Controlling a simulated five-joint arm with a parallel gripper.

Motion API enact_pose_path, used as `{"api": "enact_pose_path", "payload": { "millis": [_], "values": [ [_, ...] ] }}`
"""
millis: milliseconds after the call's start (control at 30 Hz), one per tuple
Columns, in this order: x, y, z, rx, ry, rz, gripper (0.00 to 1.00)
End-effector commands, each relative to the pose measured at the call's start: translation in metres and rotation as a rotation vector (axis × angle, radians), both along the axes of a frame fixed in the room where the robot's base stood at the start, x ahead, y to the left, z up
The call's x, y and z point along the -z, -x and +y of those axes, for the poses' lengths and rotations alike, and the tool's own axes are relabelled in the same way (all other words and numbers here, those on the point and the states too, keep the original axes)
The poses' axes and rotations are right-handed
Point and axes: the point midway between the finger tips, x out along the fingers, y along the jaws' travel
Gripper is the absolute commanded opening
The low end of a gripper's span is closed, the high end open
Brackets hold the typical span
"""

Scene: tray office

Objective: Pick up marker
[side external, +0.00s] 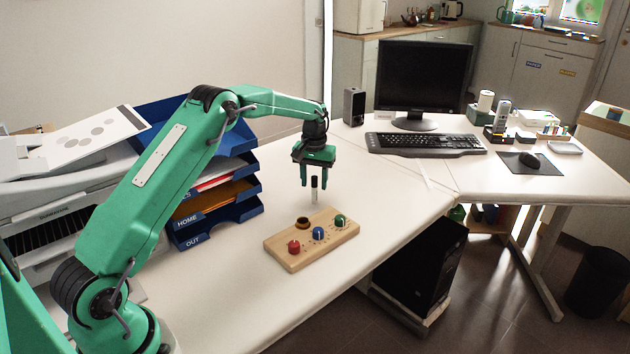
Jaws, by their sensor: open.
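The marker (314,190) stands upright, with a dark upper end and a white lower part. It is just behind the wooden board (290,262) with coloured knobs, and I cannot tell whether its foot touches the table or the board. My gripper (314,184) points down over it, open. Its two dark fingers are around the marker's upper end, one at each side in this view. Whether the fingers touch the marker is too small to tell.
The board carries a red knob (293,246), a blue knob (318,233), a green knob (340,221) and a dark round piece (303,223). Blue letter trays (222,222) stand at left. A keyboard (425,143) and monitor (423,77) stand behind. The table right of the board is clear.

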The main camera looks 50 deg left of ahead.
Motion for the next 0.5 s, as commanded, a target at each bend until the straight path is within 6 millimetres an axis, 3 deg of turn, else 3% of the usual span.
{"api": "enact_pose_path", "payload": {
  "millis": [167, 500],
  "values": [
    [0.0127, 0.0002, -0.0005, 0.000, 0.000, 0.000, 0.43],
    [0.0135, 0.0001, -0.0006, 0.001, 0.000, 0.000, 0.43]
  ]
}}
